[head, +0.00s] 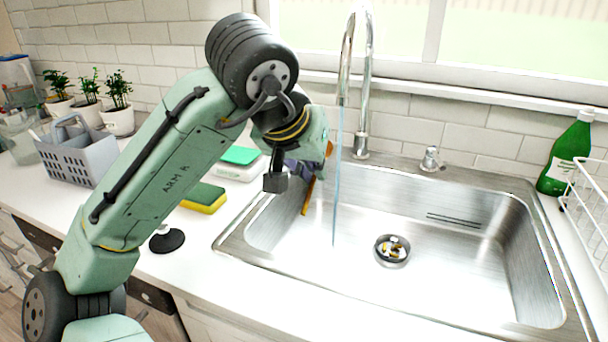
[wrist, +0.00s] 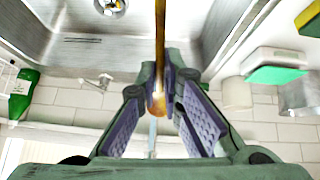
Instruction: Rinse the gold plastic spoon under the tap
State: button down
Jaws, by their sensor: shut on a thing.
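The gold spoon (head: 307,197) is held in my gripper (head: 302,168) over the left part of the sink (head: 480,215), with one end pointing down into the basin. In the wrist view the spoon (wrist: 160,35) runs up from between my purple-padded fingers (wrist: 160,85), which are shut on it. The chrome tap (head: 346,65) is running. Its water stream (head: 337,190) falls just right of the spoon in the head view, apart from the spoon's lower end. My wrist and fingers hide part of the spoon.
A yellow-green sponge (head: 204,198), a green-lidded container (head: 240,160) and a grey basket (head: 75,155) stand on the left counter. A green bottle (head: 567,158) and a white rack (head: 590,205) are at the right. The basin right of the stream is clear around the drain (head: 392,249).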

aim_at(330, 150)
jog(key=shift+w+d+f, duration=0.25)
jog(key=shift+w+d, duration=0.3)
jog(key=shift+w, duration=0.6)
jog(key=shift+w+d+f, duration=0.3)
jog(key=shift+w+d, duration=0.2)
jog(key=shift+w, duration=0.7)
jog(key=shift+w+d+f, duration=0.25)
jog(key=shift+w+d, duration=0.3)
jog(key=shift+w, duration=0.6)
jog(key=shift+d, duration=0.1)
jog(key=shift+s+d+p, duration=0.25)
jog(key=shift+d+p, duration=0.05)
jog(key=shift+d, duration=0.15)
jog(key=s+a, duration=0.3)
jog(key=s, duration=0.4)
jog(key=shift+s+a, duration=0.15)
jog(key=shift+r, duration=0.1)
